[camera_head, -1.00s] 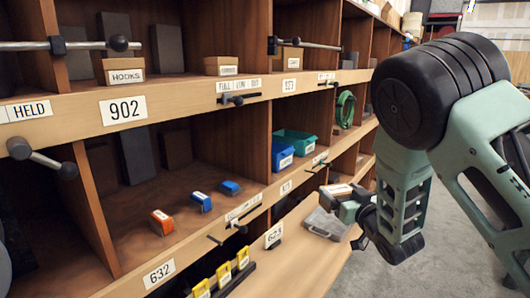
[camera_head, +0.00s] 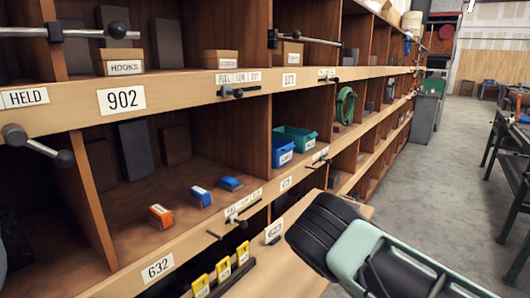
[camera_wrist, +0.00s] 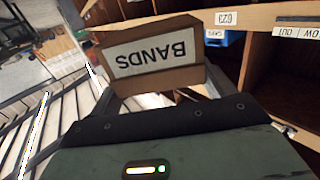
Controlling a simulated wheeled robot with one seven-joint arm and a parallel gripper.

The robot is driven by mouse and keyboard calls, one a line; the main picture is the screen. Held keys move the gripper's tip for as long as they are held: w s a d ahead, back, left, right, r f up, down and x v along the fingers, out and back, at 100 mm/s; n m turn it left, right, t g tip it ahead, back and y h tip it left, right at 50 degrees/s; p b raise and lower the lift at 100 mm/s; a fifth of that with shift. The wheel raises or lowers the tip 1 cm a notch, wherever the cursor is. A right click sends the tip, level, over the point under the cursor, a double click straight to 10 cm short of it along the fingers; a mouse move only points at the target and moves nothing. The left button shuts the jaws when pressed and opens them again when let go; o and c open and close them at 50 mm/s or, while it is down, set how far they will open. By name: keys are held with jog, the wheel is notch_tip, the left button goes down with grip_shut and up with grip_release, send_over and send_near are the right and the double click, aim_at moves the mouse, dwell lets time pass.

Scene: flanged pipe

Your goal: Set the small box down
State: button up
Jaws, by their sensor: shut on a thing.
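The small box (camera_wrist: 152,55) is brown cardboard with a white label reading BANDS, upside down in the wrist view. My gripper (camera_wrist: 158,88) is shut on it, with a finger at each side. The box is close to the camera and appears clear of the shelf front behind it. What lies directly under the box is hidden. In the head view my arm fills the lower right, and neither the gripper nor the held box shows there.
The shelf bay above plate 632 (camera_head: 158,271) holds an orange box (camera_head: 161,217) and two blue boxes (camera_head: 201,197). Rods with black knobs (camera_head: 228,222) stick out from the shelf fronts. A wooden ledge (camera_head: 270,272) lies below.

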jog(key=s+f, duration=0.6)
jog(key=s, duration=0.5)
jog(key=shift+d+n, duration=0.15)
jog(key=shift+n, duration=0.15)
